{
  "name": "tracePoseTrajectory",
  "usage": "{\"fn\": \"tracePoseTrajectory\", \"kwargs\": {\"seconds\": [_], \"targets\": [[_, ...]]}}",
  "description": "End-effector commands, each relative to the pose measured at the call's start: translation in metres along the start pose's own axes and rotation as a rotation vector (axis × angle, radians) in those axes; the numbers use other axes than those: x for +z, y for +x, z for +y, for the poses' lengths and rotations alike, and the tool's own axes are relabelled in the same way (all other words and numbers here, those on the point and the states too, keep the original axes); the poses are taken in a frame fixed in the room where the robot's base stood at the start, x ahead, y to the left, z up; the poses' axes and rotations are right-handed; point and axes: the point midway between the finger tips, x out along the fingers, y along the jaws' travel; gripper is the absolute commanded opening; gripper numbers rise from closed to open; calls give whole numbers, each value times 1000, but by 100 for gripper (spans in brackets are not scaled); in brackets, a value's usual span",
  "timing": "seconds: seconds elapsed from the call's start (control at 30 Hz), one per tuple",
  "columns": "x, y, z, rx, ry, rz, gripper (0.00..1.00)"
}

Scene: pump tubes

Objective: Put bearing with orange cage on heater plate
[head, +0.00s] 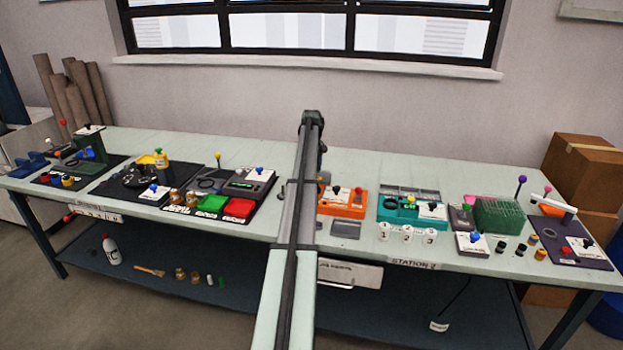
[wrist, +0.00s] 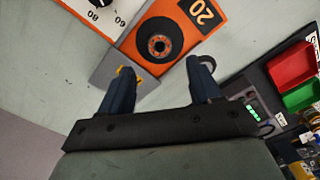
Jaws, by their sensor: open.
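In the wrist view, a round black disc (wrist: 174,29) sits on an orange unit (wrist: 139,46). A small dark ring with orange in it (wrist: 159,45) lies at the disc's middle; it looks like a bearing, but I cannot tell for sure. My gripper (wrist: 164,78) is open, its two dark blue fingers on either side of empty space below the disc. A small orange-yellow bit (wrist: 121,71) shows at the left fingertip; I cannot tell what it is. In the head view, my arm partly hides the orange unit (head: 356,209). I cannot identify the heater plate with certainty.
A grey block (wrist: 112,66) adjoins the orange unit. To the right stand a dark box with green lights (wrist: 253,108), a red tray (wrist: 290,64) and a green tray (wrist: 302,95). In the head view, a teal unit (head: 386,212) stands right of the orange one.

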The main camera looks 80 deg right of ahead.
Motion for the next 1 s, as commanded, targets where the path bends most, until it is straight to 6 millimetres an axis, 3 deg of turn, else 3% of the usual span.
{"fn": "tracePoseTrajectory", "kwargs": {"seconds": [0.1,0.33,1.0], "targets": [[0,-21,0,0,0,1,63],[0,-44,0,0,0,0,63],[0,-49,0,0,0,0,63]]}}
